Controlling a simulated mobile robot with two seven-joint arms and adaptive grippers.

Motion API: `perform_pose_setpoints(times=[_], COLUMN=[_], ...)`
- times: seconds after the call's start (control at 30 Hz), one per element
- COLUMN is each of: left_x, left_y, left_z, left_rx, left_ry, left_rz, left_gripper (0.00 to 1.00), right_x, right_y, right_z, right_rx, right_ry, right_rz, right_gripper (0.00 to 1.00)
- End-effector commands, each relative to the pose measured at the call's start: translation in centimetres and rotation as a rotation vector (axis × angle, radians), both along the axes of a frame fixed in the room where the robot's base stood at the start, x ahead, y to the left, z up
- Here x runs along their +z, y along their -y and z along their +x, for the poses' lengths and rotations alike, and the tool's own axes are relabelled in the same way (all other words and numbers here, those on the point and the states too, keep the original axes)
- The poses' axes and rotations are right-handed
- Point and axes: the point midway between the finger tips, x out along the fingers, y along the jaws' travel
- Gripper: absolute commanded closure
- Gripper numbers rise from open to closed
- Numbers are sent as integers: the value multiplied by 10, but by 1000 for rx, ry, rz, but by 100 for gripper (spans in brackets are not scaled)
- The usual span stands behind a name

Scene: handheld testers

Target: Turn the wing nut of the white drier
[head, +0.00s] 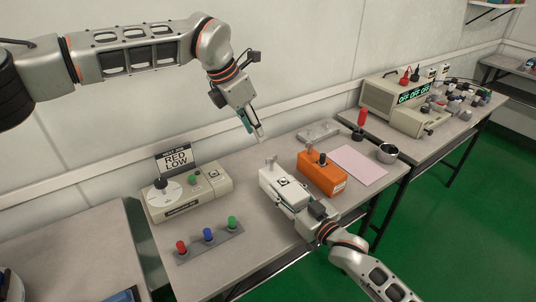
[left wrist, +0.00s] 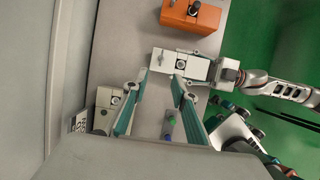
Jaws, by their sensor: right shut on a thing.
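The white drier (head: 279,180) is a pale box on the middle table, with a small grey wing nut (head: 271,161) standing up at its far left end. In the left wrist view the drier (left wrist: 196,67) lies ahead of the fingers, and its wing nut (left wrist: 161,58) is at its left end. My right gripper (head: 297,203) is shut on the drier's near end. My left gripper (head: 260,137) is above the table, behind the drier and clear of it. Its teal fingers (left wrist: 158,80) are apart with nothing between them.
An orange box (head: 322,173) with a similar nut stands right of the drier. Red, blue and green buttons (head: 208,235) sit in front.

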Motion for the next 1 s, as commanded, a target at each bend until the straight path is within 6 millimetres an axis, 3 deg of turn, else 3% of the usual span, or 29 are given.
perform_pose_setpoints(times=[0.3,0.53,0.7,1.0], left_x=[-56,-88,-100,-103], left_y=[20,31,35,36], left_z=[11,20,23,24], left_rx=[-2,-2,-2,-2], left_ry=[-5,-4,-2,-2], left_rz=[-1,-3,-3,-3], left_gripper=[73,73,73,73], right_x=[-1,-1,-1,-1], right_y=[0,0,0,0], right_z=[0,0,0,0], right_rx=[1,0,0,0], right_ry=[-1,-1,-1,-1], right_rz=[-1,-1,-1,-1], right_gripper=[76,76,76,76])
